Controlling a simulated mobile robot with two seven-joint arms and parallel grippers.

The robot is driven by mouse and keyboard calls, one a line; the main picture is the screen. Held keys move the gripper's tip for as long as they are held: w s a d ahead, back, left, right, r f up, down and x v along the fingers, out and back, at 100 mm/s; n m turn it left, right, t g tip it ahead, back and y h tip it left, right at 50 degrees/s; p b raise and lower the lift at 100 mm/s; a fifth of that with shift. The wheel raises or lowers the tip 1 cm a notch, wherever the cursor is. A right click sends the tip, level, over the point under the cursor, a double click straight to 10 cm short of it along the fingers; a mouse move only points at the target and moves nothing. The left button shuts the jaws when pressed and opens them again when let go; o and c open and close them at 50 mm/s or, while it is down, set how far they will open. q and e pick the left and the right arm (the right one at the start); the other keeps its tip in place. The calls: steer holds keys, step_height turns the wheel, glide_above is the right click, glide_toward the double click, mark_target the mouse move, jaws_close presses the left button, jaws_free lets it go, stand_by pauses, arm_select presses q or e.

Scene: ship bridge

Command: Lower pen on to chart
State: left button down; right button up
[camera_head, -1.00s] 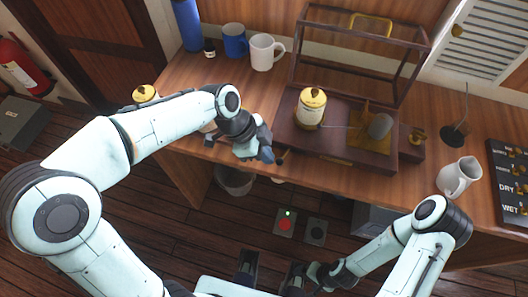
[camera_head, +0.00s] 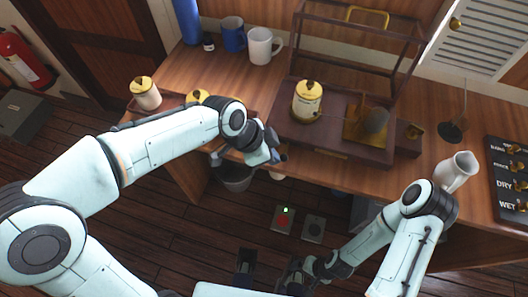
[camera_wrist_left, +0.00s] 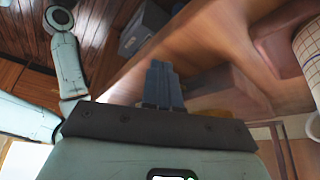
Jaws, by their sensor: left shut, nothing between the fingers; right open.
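The chart drum (camera_head: 307,103), white with a yellow top, stands upright on the dark wooden base (camera_head: 318,150) of an instrument, its glazed cover (camera_head: 335,38) raised. Its gridded chart (camera_wrist_left: 308,52) shows at the right edge of the left wrist view. The pen is too thin to make out clearly between drum and brass plate (camera_head: 352,130); I cannot tell whether it touches the chart. My left gripper (camera_head: 278,154) is shut and empty by the base's front left corner; its fingers (camera_wrist_left: 162,85) show together in the left wrist view. My right gripper (camera_head: 296,275) is open, low, away from the desk.
Two other yellow-topped pots (camera_head: 145,93) (camera_head: 200,97) stand at the desk's left, the second partly behind my left arm. Mugs (camera_head: 233,35) (camera_head: 260,47) stand behind. A white jug (camera_head: 456,171) and dark switch panel (camera_head: 507,178) are at the right.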

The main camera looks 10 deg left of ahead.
arm_select(q)
steer(key=shift+s+d, duration=0.2)
steer(key=shift+d, duration=0.6)
arm_select(e)
steer(key=shift+d+f, duration=0.1)
steer(key=shift+f, duration=0.05)
arm_select(q)
steer(key=shift+w+a, duration=0.1)
steer(key=shift+a, duration=0.05)
steer(key=shift+w+a, duration=0.5)
